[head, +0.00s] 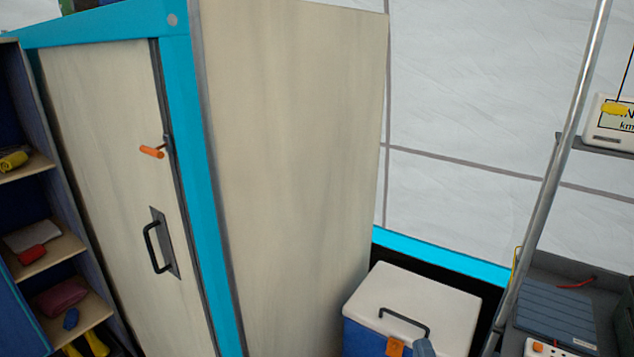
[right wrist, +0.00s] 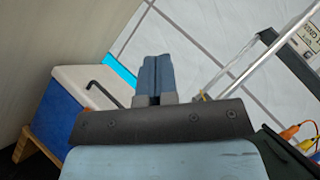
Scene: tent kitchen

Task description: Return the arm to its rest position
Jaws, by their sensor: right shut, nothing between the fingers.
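My right gripper (right wrist: 156,66) is shut and empty, its two blue-grey fingers pressed together in the right wrist view. In the head view only a small part of it (head: 424,348) shows at the bottom edge, in front of the cooler. The rest of my right arm is out of the head view. My left gripper is in neither view.
A blue cooler (head: 405,295) with a white lid and black handle stands right of a tall pale cabinet (head: 290,150), whose door looks shut. Open shelves (head: 40,190) hold small items at the left. A metal pole (head: 560,160) stands at the right.

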